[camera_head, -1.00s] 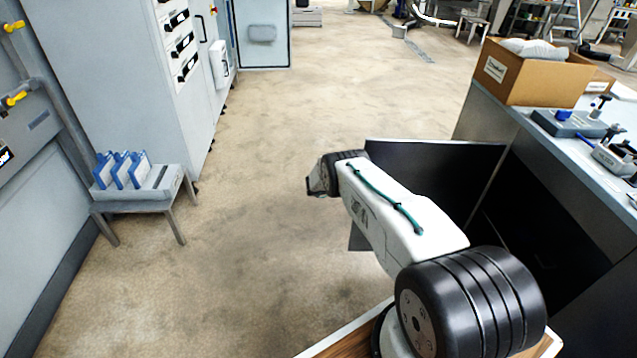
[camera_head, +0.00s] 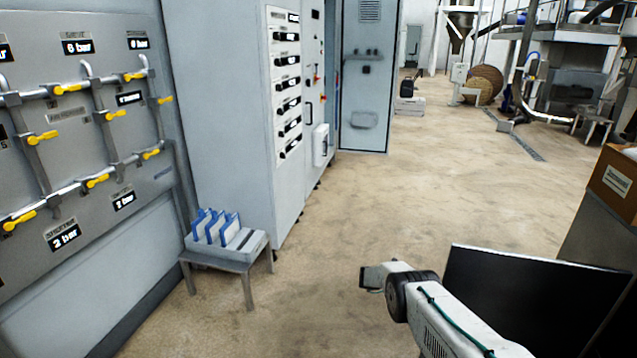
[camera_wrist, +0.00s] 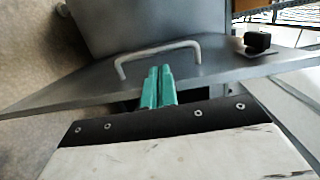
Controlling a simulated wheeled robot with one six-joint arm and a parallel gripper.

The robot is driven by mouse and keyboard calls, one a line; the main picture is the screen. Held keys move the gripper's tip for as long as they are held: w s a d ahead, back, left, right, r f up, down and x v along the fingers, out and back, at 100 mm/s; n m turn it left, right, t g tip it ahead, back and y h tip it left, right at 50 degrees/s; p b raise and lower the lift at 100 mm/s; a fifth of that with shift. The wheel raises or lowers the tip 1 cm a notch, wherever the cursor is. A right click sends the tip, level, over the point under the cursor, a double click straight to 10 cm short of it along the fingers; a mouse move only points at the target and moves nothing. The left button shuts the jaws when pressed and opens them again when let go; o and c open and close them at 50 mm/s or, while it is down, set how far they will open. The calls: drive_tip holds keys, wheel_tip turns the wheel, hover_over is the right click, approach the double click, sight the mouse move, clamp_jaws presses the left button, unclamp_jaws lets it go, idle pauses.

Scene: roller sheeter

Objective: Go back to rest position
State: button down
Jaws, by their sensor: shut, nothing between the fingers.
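My gripper shows in the wrist view (camera_wrist: 158,88) with its two green fingers side by side, shut and empty. The fingertips appear just below a pale bar handle (camera_wrist: 150,51) on a grey panel (camera_wrist: 225,68). I cannot tell how far apart the fingers and handle are. In the head view my arm reaches in from the lower right, with its wrist end over open floor. The fingers cannot be made out there.
A black panel (camera_head: 530,300) stands close beside my arm. A small stool (camera_head: 227,262) with blue-edged items stands left, by the grey cabinet (camera_head: 225,110). A valve wall (camera_head: 80,130) is at far left. A cardboard box (camera_head: 615,185) is at right. The middle floor is clear.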

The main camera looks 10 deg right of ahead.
drive_tip(key=w+f+n+t+y, duration=0.1)
drive_tip(key=w+f+n+t, duration=0.3)
drive_tip(key=f+n+t, duration=0.2)
drive_tip(key=w+a+r+n+t+y, duration=0.5)
drive_tip(key=w+a+n+t+y, duration=0.35)
drive_tip(key=w+n, duration=0.35)
drive_tip(key=s+a+r+n+g+y, duration=0.1)
drive_tip(key=s+a+r+n+y, duration=0.1)
drive_tip(key=a+r+n+y, duration=0.45)
drive_tip(key=s+a+r+n+g+y, duration=0.1)
drive_tip(key=s+a+r+n, duration=0.2)
drive_tip(key=a+r, duration=0.65)
drive_tip(key=s+a+r+n+g+y, duration=0.1)
drive_tip(key=s+a+r+n+g, duration=0.2)
drive_tip(key=s+r, duration=0.85)
drive_tip(key=s+a+r+n+g+y, duration=0.1)
drive_tip(key=s+r+n+g+y, duration=0.3)
drive_tip(key=s+r, duration=0.7)
drive_tip(key=s+d+r+n+h, duration=0.1)
drive_tip(key=s+r, duration=0.3)
drive_tip(key=s, duration=0.8)
drive_tip(key=s+r+n+t+h, duration=0.1)
drive_tip(key=s+r, duration=0.4)
drive_tip(key=s, duration=0.8)
drive_tip(key=s+d+r+n+h, duration=0.1)
drive_tip(key=s+r+n+h, duration=0.2)
drive_tip(key=s, duration=0.9)
drive_tip(key=shift+s+d+r, duration=0.3)
drive_tip(key=shift+r, duration=0.6)
